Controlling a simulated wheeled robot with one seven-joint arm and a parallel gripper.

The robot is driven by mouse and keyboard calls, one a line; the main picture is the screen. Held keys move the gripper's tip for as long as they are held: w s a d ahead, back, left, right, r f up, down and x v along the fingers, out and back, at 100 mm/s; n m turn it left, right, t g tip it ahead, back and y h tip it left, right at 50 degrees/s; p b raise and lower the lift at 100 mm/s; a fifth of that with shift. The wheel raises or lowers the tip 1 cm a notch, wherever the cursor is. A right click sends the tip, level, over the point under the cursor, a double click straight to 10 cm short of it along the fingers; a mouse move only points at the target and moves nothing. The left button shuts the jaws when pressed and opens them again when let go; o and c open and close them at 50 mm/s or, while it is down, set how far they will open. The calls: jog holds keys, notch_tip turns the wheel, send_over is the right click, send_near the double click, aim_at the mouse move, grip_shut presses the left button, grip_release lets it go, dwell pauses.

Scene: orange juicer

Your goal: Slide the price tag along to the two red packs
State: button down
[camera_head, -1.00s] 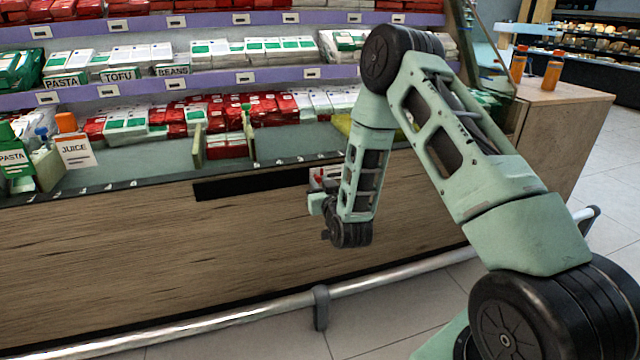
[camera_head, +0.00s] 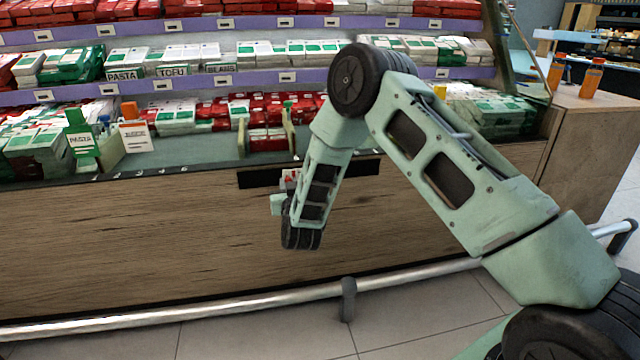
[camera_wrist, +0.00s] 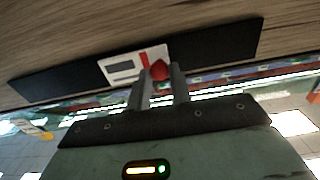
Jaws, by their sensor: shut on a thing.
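The price tag (camera_wrist: 122,68) is a white card with a red stripe and a red knob (camera_wrist: 160,70), on a black rail (camera_wrist: 215,45) along the wooden counter front. In the wrist view my gripper (camera_wrist: 160,80) has its two fingers on either side of the knob, shut on it. In the head view the tag (camera_head: 289,177) shows partly behind my gripper and wrist. The two red packs (camera_head: 267,142) stand side by side between two pale green dividers (camera_head: 241,138). The tag is below them, slightly right of them.
JUICE (camera_head: 136,131) and PASTA (camera_head: 82,140) signs stand on the counter to the left. Shelves of packs rise behind. A metal bumper rail (camera_head: 240,312) runs along the counter's foot. Bare black rail shows on both sides of the tag.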

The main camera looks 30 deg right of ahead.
jog(key=a, duration=0.2)
jog(key=w+a, duration=0.1)
jog(key=a, duration=0.2)
jog(key=w+a, duration=0.1)
jog(key=a, duration=0.2)
jog(key=shift+w+a, duration=0.1)
jog(key=shift+w, duration=0.1)
jog(key=c, duration=1.3)
grip_release()
jog(key=p+v, duration=0.4)
jog(key=v, duration=1.3)
jog(key=shift+s+r, duration=0.1)
jog(key=shift+s, duration=0.15)
